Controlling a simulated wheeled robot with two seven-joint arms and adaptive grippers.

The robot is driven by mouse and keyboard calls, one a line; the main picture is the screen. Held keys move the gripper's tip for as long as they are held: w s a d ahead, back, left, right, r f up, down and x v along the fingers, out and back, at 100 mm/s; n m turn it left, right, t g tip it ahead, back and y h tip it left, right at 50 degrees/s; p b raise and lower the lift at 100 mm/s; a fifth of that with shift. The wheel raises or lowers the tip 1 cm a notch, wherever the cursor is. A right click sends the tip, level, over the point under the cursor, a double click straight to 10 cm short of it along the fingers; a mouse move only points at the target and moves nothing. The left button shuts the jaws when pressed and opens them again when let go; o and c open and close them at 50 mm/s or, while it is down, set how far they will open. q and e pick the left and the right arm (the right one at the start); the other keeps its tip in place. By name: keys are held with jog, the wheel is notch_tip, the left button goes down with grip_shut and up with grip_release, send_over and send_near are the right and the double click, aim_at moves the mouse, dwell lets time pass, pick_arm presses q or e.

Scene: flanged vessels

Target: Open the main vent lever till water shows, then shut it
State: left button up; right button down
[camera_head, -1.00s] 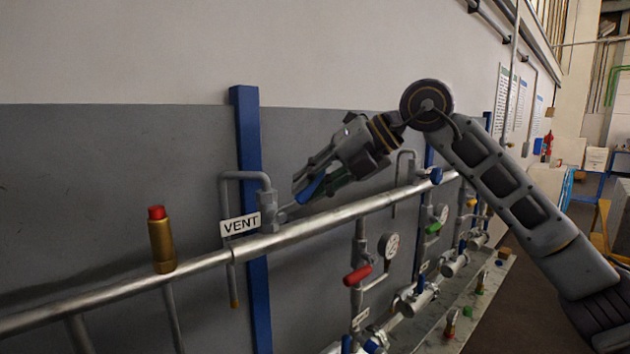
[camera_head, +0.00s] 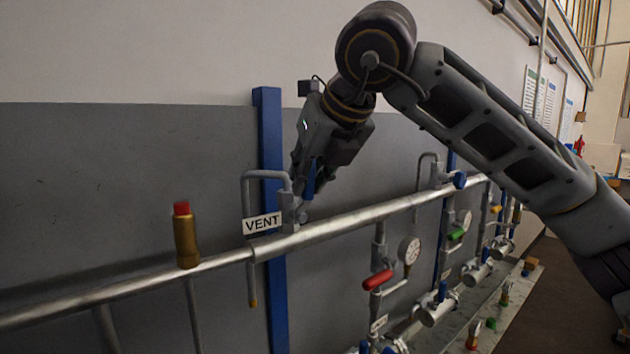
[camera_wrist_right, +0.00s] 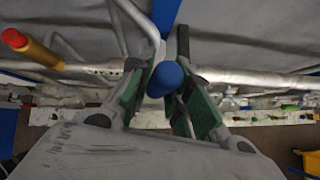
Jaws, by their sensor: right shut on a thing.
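The main vent lever (camera_head: 309,181) has a blue handle and sits on the valve beside the VENT sign (camera_head: 262,223). My right gripper (camera_head: 311,176) is shut on this handle from above, and the lever now stands close to upright. In the right wrist view the blue handle (camera_wrist_right: 166,80) lies between the green finger pads. A bent grey vent pipe (camera_head: 248,215) runs from the valve over the main pipe and down. Its brass-coloured open end (camera_head: 253,303) hangs below, and no water shows there. My left gripper is not in view.
A brass fitting with a red cap (camera_head: 186,235) stands on the silver main pipe (camera_head: 345,228) to the left. A red-handled valve (camera_head: 377,281) and a gauge (camera_head: 409,251) are lower right. A second blue lever (camera_head: 460,180) is farther along. A blue post (camera_head: 268,130) stands behind.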

jog(key=shift+s+a+f+h, duration=0.1)
jog(key=shift+s+a+h, duration=0.05)
jog(key=shift+a+h, duration=0.15)
jog(key=c, duration=1.3)
grip_release()
jog(key=shift+d+r, duration=0.15)
jog(key=shift+r, duration=0.05)
jog(key=shift+s+d+r, duration=0.1)
jog(key=shift+s+r, duration=0.3)
jog(key=v, duration=1)
jog(key=shift+s, duration=0.35)
jog(key=shift+d+r, duration=0.1)
jog(key=shift+d, duration=0.05)
